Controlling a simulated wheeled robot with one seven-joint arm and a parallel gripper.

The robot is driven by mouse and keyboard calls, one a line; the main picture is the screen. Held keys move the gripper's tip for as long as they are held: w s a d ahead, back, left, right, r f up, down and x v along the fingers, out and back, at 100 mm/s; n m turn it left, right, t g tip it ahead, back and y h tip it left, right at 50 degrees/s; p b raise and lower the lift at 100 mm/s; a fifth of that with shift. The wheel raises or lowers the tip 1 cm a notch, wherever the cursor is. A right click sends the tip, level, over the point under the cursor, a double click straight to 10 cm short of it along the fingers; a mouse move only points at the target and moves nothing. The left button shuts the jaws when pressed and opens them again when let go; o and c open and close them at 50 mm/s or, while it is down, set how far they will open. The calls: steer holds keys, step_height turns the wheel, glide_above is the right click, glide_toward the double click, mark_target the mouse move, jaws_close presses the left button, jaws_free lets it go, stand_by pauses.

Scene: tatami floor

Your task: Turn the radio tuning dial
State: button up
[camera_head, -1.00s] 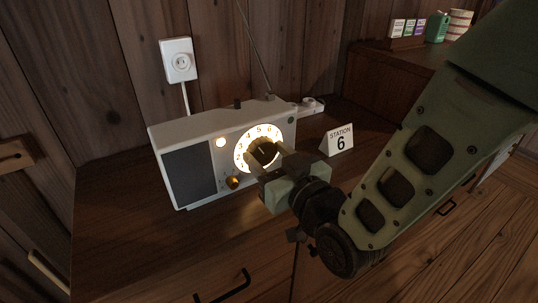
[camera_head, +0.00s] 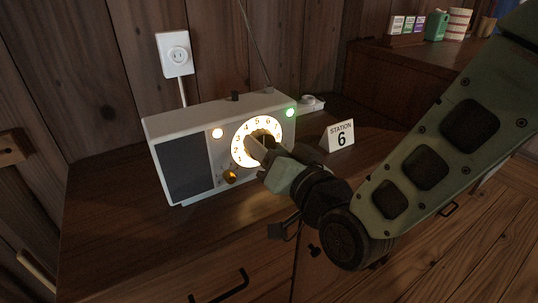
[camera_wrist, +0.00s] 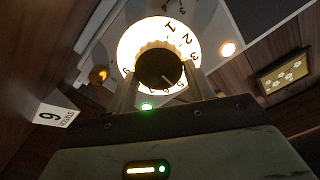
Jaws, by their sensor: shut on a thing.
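The white radio (camera_head: 205,118) stands on a wooden cabinet top, with a grey speaker panel at its left. Its round tuning dial (camera_head: 236,150) glows cream with black numbers. In the wrist view the dark knob (camera_wrist: 157,66) sits at the dial's centre, its pale pointer line aimed at the lower right; the numbers there are partly hidden by a finger. My gripper (camera_head: 262,146) is shut on the knob, one finger on each side of it in the wrist view (camera_wrist: 159,80). A green lamp (camera_head: 290,113) is lit at the radio's right. A card (camera_head: 340,135) reads "STATION 6".
A small amber-lit knob (camera_head: 230,176) sits below the dial, and a warm lamp (camera_head: 217,133) glows upper left of it. Small boxes (camera_head: 408,25) and a green container (camera_head: 437,26) stand on a raised shelf at right.

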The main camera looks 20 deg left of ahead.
steer(key=m+b, duration=0.1)
steer(key=m, duration=0.4)
steer(key=shift+w+f+m, duration=0.1)
steer(key=shift+f+m, duration=0.05)
steer(key=shift+m, duration=0.25)
steer(key=shift+d, duration=0.1)
steer(key=o, duration=1)
steer(key=shift+c, duration=0.2)
steer(key=shift+b, duration=0.3)
